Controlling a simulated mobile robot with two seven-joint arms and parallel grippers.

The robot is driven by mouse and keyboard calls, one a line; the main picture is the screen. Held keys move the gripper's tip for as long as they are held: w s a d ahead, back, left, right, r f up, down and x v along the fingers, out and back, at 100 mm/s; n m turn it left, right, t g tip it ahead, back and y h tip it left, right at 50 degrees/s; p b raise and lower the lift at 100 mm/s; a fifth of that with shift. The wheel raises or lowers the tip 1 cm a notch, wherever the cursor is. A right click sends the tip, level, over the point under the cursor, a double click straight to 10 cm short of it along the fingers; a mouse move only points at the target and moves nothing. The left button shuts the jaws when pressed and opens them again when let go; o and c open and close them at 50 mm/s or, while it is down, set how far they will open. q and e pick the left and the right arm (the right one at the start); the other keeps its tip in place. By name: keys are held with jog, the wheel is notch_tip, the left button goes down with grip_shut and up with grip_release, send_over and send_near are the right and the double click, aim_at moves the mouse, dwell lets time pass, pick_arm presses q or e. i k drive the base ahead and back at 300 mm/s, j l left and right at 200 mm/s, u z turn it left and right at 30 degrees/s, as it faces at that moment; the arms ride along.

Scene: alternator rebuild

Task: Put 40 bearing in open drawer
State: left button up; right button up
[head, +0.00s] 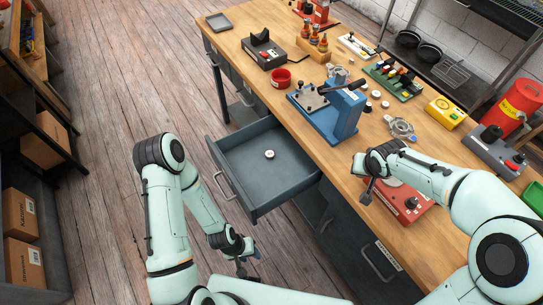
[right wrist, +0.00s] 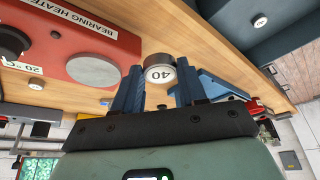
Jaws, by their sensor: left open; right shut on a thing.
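The 40 bearing (right wrist: 160,73), a small dark cylinder with a white face marked 40, is between the blue fingers of my right gripper (right wrist: 158,84) in the right wrist view. That gripper is shut on it. In the head view my right gripper (head: 368,182) is over the bench's near edge, right of the drawer; the bearing cannot be made out there. The open grey drawer (head: 233,148) holds one small white-topped piece (head: 269,154); both also show in the right wrist view, the drawer (right wrist: 285,38) at upper right. My left gripper (head: 243,262) is open and empty below the drawer.
The red bearing heater (head: 405,207) is beside my right gripper on the bench. A blue press (head: 346,112) stands behind the drawer, with several small white-topped pieces (head: 376,94) beyond it. A red bowl (head: 281,78) is farther left. Most of the drawer floor is clear.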

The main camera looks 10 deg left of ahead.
aim_at(269, 182)
jog(key=i+j+z, duration=0.25)
jog(key=j, duration=0.95)
jog(key=k+j+z, duration=0.1)
jog(key=j+z, duration=0.15)
jog(key=j, duration=0.95)
